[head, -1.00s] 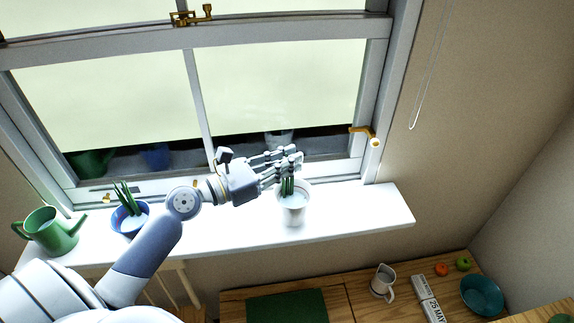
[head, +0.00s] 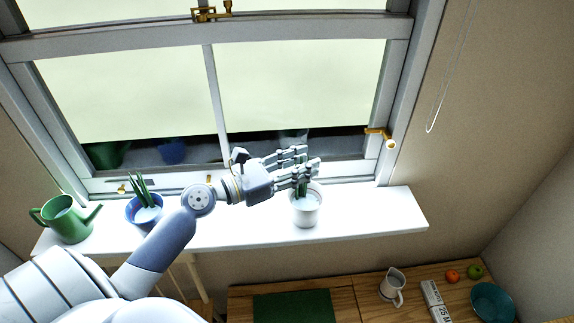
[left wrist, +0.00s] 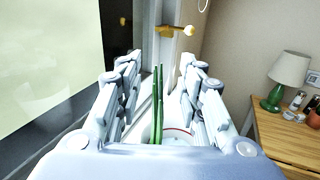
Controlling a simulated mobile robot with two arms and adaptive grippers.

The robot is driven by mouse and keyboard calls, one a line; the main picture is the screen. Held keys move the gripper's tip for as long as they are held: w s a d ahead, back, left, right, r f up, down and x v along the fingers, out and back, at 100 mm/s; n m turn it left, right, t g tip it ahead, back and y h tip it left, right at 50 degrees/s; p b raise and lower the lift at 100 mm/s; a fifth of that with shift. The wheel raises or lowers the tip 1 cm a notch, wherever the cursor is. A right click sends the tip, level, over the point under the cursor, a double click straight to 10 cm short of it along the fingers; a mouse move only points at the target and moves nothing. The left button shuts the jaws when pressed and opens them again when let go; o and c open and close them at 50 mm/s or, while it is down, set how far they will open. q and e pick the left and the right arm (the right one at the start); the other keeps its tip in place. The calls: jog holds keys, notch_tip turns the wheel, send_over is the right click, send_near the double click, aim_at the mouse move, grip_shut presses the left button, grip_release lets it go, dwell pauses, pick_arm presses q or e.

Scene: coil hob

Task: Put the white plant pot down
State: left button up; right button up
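The white plant pot (head: 306,212) with green leaves stands upright on the white window sill (head: 380,215), towards its right end. My left gripper (head: 307,166) is at the pot's top, with its fingers over the rim and around the leaves. In the left wrist view the fingers (left wrist: 160,98) are spread wide apart, with the green leaves standing between them. The pot's rim with a thin red line (left wrist: 178,130) shows low between the fingers; the rest of the pot is hidden there. My right gripper is not in view.
A blue pot (head: 143,214) with a plant and a green watering can (head: 68,221) stand on the sill's left. The window is just behind. Below is a wooden table with a jug (head: 392,287), fruit and a teal bowl (head: 492,303). The sill's right end is clear.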

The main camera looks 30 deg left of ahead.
pick_arm(q)
jog(key=b+v, duration=0.4)
jog(key=v, duration=0.8)
